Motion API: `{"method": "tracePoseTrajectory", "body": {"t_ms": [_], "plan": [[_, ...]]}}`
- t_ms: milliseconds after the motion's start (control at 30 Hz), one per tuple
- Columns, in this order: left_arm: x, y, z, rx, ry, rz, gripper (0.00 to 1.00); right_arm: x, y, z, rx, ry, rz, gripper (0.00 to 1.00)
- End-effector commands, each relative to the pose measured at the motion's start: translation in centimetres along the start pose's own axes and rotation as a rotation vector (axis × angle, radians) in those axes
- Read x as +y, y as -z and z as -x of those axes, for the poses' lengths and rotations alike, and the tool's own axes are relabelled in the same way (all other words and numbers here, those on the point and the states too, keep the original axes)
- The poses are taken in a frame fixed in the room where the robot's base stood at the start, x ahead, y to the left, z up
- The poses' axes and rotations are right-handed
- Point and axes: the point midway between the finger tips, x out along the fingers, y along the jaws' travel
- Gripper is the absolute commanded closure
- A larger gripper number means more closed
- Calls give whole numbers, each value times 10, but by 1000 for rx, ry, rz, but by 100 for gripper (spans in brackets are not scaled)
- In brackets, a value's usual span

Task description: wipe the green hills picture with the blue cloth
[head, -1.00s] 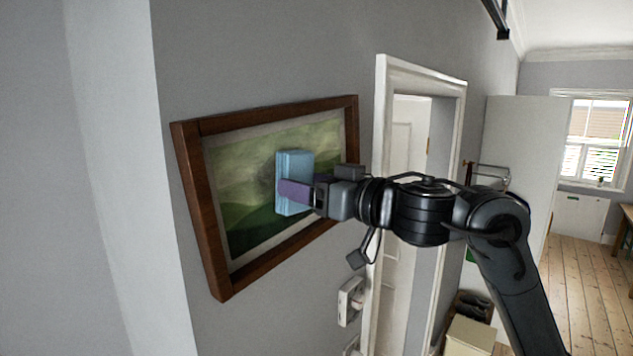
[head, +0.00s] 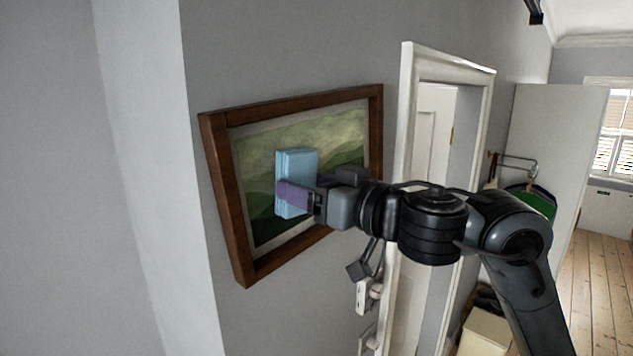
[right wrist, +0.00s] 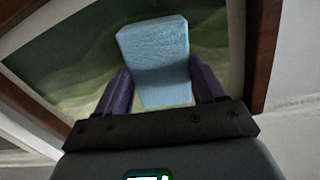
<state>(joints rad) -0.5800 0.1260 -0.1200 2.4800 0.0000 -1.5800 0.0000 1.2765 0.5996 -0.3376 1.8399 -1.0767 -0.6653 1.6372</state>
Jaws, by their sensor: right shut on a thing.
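The green hills picture (head: 340,130) hangs on the grey wall in a brown wooden frame, left of centre in the head view. The blue cloth (head: 297,165) is a folded light blue block in front of the picture's middle. My right gripper (head: 290,195) is shut on the blue cloth, with its purple fingers on either side of it. In the right wrist view the cloth (right wrist: 155,60) stands between the fingers, with the painted hills (right wrist: 75,65) behind it. I cannot tell whether the cloth touches the picture. The cloth hides part of the painting. My left gripper is not in view.
A white door frame (head: 408,110) stands just right of the picture. White fittings (head: 366,297) are on the wall below it. A cream box (head: 486,330) stands on the floor by the doorway. Bare floorboards (head: 590,290) are clear at the far right.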

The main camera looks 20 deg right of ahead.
Motion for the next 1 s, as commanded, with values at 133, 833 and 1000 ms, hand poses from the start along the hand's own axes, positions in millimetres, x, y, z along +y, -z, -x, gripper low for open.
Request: {"method": "tracePoseTrajectory", "body": {"t_ms": [133, 833, 1000], "plan": [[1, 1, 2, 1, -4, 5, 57, -13, -2, 1, 0, 3, 1, 55], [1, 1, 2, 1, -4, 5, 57, -21, 14, -2, 1, 0, -1, 55], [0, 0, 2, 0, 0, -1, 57, -9, 16, -1, 0, -4, -2, 55]]}}
